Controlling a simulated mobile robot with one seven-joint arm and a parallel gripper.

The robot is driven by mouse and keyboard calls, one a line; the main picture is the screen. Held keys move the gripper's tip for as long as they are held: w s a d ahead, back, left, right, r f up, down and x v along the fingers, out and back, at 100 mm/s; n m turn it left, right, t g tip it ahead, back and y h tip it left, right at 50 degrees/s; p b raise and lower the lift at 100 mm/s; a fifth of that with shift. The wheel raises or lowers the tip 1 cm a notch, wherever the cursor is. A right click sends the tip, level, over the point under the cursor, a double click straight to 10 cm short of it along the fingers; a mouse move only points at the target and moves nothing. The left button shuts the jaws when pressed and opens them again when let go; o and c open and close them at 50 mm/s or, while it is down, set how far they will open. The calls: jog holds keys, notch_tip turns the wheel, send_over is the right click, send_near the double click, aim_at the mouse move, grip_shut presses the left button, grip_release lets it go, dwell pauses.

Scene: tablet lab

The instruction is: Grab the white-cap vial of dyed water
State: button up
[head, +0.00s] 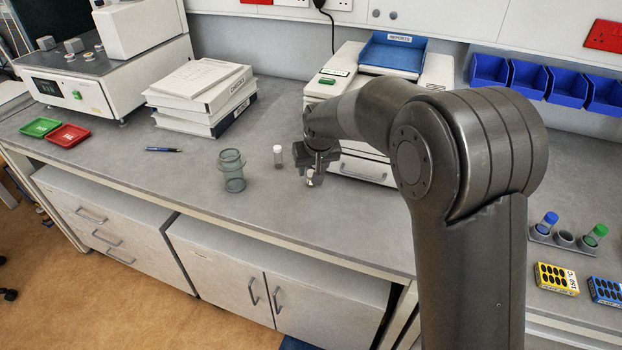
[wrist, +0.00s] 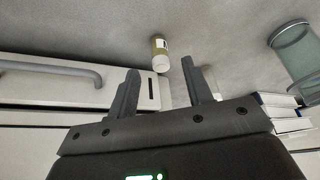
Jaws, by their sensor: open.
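In the head view, a small clear vial with a white cap (head: 278,150) stands upright on the bench, just left of my gripper (head: 312,180). A second small pale vial-like thing (head: 310,177) shows right at my fingertips, partly hidden by them. In the wrist view, one white-capped vial (wrist: 160,50) with a yellowish-olive body lies in line with the gap between my open fingers (wrist: 160,80), beyond their tips and not held. I cannot tell for sure which of the two it is. My gripper is open and empty.
A glass jar (head: 233,172) stands left of the vials. The white machine with a drawer (head: 362,168) is close behind my gripper. Binders (head: 205,105), a pen (head: 163,149) and green and red trays (head: 68,136) lie further left. The bench in front is clear.

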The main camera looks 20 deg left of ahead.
aim_at(311, 172)
jog(key=x, duration=0.5)
jog(key=shift+w+a+f, duration=0.15)
jog(key=shift+c, duration=0.5)
grip_shut()
